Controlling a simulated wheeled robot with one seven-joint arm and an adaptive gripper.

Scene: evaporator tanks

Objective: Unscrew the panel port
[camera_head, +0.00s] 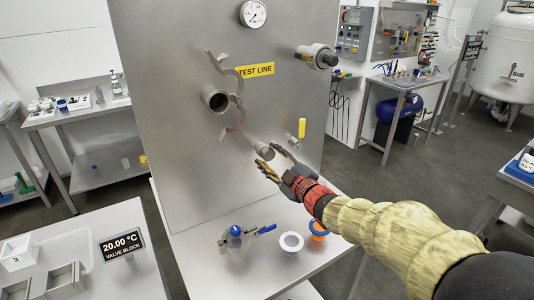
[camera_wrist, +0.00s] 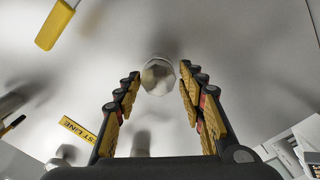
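A steel panel (camera_head: 185,165) marked TEST LINE stands upright in front of me. A short metal port (camera_head: 262,150) juts out from its lower middle. In the wrist view the port's pale, faceted metal end (camera_wrist: 157,77) sits between the tips of my gripper (camera_wrist: 158,82). My gripper (camera_head: 276,163) is open, with yellow-padded fingers on either side of the port end. Gaps show between the pads and the metal in the wrist view. I cannot tell how deep the port end sits between the fingers.
Above left are an open round port (camera_head: 214,100) and an open clamp (camera_head: 224,68). A yellow-handled lever (camera_head: 301,128) and another fitting (camera_head: 317,56) are to the right. Below, a blue-handled valve (camera_head: 236,243), white ring (camera_head: 291,241) and orange-blue ring (camera_head: 318,229) lie on the table.

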